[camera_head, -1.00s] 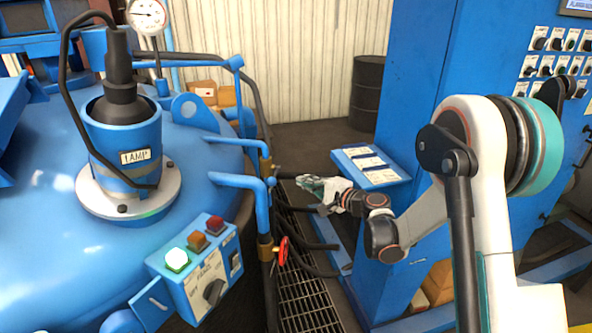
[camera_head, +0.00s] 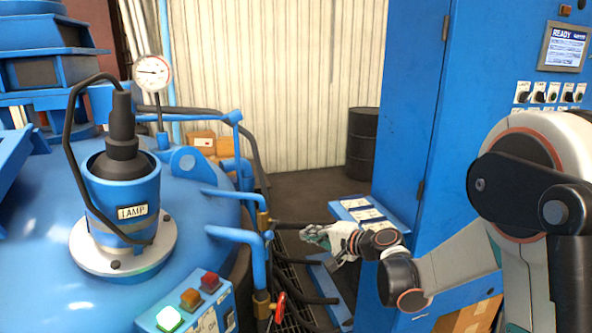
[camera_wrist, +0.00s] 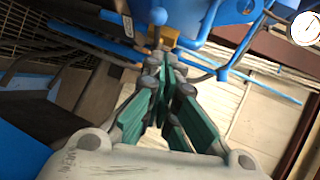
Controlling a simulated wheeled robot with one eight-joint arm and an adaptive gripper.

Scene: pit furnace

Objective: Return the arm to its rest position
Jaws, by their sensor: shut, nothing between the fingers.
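My gripper (camera_head: 318,235) is at the centre right of the head view, at the end of my partly bent arm. It points left toward the blue pipes of the furnace. In the wrist view my gripper (camera_wrist: 166,72) shows green fingers with their tips together and nothing between them. A blue pipe (camera_wrist: 205,22) and a brass fitting lie beyond the tips in that view. In the head view the gripper looks apart from the pipes, though the exact gap is hard to tell.
The blue furnace lid (camera_head: 60,260) with its lamp housing (camera_head: 122,190) fills the left. A panel box (camera_head: 190,310) has a lit green button. A red valve handle (camera_head: 280,302) is below the gripper. A blue cabinet (camera_head: 410,110) stands right; a dark drum (camera_head: 362,140) stands behind.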

